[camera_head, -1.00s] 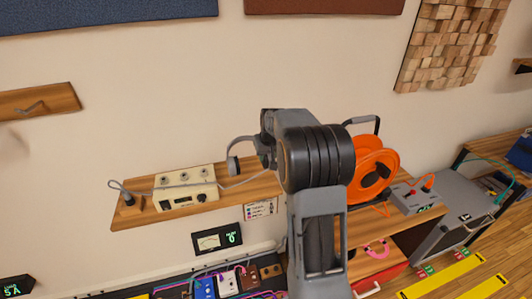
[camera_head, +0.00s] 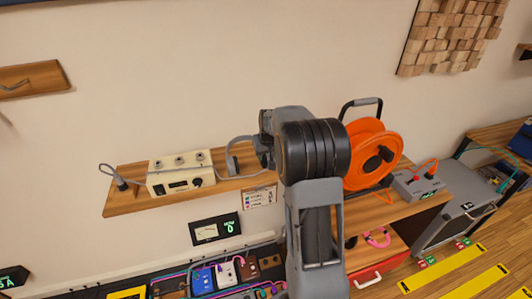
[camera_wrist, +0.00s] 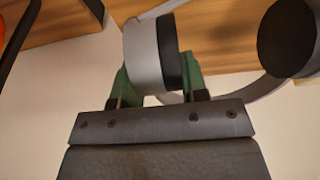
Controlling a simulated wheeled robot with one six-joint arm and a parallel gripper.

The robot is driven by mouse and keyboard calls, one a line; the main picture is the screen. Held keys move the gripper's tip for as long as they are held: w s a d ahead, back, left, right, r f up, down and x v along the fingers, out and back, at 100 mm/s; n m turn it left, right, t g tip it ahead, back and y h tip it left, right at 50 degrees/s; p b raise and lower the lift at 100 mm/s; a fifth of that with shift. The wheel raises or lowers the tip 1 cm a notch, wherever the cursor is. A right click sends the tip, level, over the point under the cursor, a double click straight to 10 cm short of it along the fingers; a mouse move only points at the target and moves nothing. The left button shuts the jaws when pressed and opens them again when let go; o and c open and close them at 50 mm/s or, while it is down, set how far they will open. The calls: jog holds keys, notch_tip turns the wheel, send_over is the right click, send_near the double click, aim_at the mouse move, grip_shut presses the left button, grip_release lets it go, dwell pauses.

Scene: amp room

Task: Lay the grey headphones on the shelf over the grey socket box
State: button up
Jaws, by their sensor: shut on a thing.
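My gripper (camera_wrist: 160,82) is shut on one ear cup of the grey headphones (camera_wrist: 144,58), between its green fingers in the wrist view. The other dark-padded cup (camera_wrist: 288,38) hangs at the right. In the head view the headphones (camera_head: 232,160) show partly left of my wrist, which hides the rest and the fingers. They appear in front of the wooden wall shelf (camera_head: 128,200); I cannot tell whether they touch it. A grey socket box (camera_head: 418,182) with an orange cable sits on a wooden top at the right.
A cream control box (camera_head: 180,173) stands on the wall shelf's left part. An orange cable reel (camera_head: 372,150) stands right of my wrist, close to it. A meter (camera_head: 214,229) and several pedals lie below the shelf. Another small shelf (camera_head: 524,58) shows at the right edge.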

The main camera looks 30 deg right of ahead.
jog(key=o, duration=1.1)
jog(key=shift+o, duration=0.2)
jog(key=d+b+v, duration=0.1)
jog(key=v, duration=1.2)
jog(key=shift+a+r+b, duration=0.3)
jog(key=shift+a+r, duration=0.1)
jog(key=shift+a, duration=0.1)
jog(key=s+a+f+n, duration=0.1)
jog(key=s+a+f, duration=0.2)
jog(key=s+a, duration=0.5)
jog(key=s+a+f+n, duration=0.1)
jog(key=s+a+f, duration=0.3)
jog(key=s+a, duration=0.4)
jog(key=s, duration=0.5)
jog(key=shift+a+f+t+y, duration=0.25)
jog(key=shift+t+y, duration=0.05)
jog(key=shift+y, duration=0.1)
